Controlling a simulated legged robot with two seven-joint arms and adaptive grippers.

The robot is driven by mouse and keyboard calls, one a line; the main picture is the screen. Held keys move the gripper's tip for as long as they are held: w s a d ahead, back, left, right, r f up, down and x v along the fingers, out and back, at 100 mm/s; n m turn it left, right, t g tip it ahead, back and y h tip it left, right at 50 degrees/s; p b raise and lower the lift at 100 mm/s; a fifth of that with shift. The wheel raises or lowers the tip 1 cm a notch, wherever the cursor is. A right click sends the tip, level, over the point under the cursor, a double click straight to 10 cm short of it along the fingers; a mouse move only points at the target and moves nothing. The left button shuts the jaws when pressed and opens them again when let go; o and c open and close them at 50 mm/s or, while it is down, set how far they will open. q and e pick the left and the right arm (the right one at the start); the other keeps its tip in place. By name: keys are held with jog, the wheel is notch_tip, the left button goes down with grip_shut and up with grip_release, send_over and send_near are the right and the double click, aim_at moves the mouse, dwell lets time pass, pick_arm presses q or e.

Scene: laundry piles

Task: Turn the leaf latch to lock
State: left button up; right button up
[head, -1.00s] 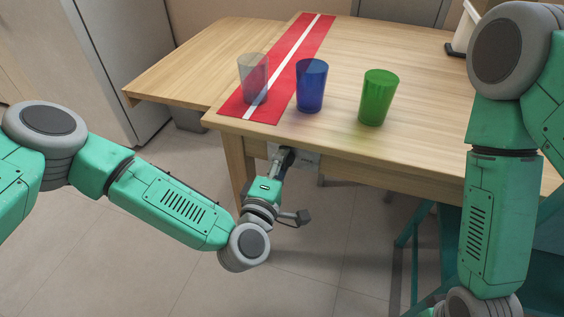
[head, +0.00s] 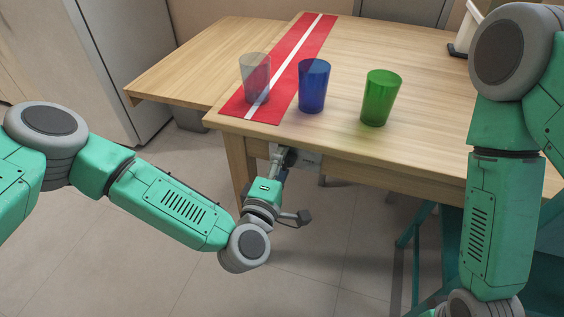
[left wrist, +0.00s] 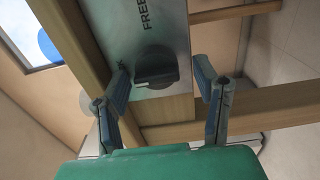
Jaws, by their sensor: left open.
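The leaf latch is a dark round knob (left wrist: 156,68) with a raised grip bar, on a metal plate (left wrist: 150,22) under the table. The plate reads "FREE", and another word is partly hidden by the left finger. My left gripper (left wrist: 163,68) is open, with one finger on each side of the knob and visible gaps to it. In the head view my left gripper (head: 282,157) is under the table's front edge, beside the plate (head: 308,160); the knob is hidden there. My right arm shows at the right, but its gripper is out of view.
The wooden table (head: 425,75) carries a clear cup (head: 254,75) on a red runner (head: 317,35), a blue cup (head: 313,85) at the runner's edge and a green cup (head: 381,97). The lower side leaf (head: 190,60) is bare. A table leg (head: 239,165) stands left of my gripper.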

pick_arm(q)
jog(key=v, duration=1.2)
